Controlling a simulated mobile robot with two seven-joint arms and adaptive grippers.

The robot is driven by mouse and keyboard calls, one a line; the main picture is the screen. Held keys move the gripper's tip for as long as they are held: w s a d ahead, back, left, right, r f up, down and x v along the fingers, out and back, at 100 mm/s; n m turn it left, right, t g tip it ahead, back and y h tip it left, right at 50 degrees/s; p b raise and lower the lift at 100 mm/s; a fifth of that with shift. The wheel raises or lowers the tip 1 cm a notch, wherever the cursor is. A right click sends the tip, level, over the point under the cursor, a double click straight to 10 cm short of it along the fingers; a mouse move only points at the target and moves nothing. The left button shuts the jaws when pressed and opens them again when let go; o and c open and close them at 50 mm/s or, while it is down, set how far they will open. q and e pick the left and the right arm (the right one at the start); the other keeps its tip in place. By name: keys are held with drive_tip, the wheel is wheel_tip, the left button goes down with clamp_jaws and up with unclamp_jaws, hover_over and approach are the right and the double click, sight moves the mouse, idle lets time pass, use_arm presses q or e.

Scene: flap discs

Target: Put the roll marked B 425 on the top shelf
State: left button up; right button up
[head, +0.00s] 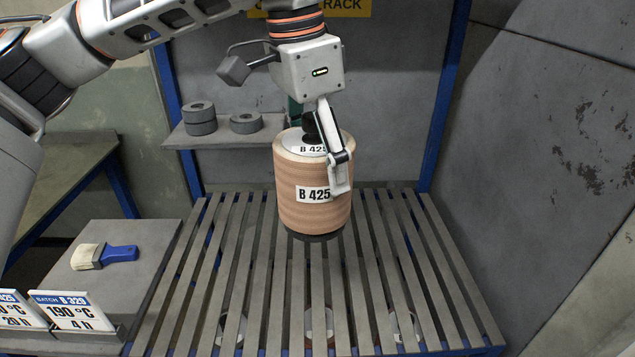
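The roll marked B 425 (313,215) is a tan, layered cylinder, upright, with a white label on its side and another on its top. It is over the middle of the slatted grey shelf (190,290), near its back. A dark base shows under it; I cannot tell whether it touches the slats. My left gripper (325,150) comes down from above. One finger lies along the roll's front right side; the other is mostly hidden at the roll's top, by the dark core. The gripper appears shut on the roll. My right gripper is not in view.
Blue posts (447,95) stand at the rack's back corners. A small back ledge (222,138) holds several grey discs (200,118). A side table (150,245) has a blue-handled brush (105,256) and batch cards (70,310). Round items show below the slats. The slats around the roll are clear.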

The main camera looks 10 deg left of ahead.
use_arm(q)
wheel_tip(320, 180, down, 7)
drive_tip(key=shift+r+b, duration=0.15)
drive_tip(key=shift+b, duration=0.15)
wheel_tip(320, 180, down, 11)
drive_tip(key=b, duration=0.1)
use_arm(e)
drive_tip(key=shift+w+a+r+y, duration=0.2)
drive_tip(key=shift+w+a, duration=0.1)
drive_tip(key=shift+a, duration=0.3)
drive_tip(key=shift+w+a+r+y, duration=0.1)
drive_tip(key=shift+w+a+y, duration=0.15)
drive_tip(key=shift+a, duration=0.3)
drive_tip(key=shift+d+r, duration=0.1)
use_arm(q)
drive_tip(key=o, duration=2.1)
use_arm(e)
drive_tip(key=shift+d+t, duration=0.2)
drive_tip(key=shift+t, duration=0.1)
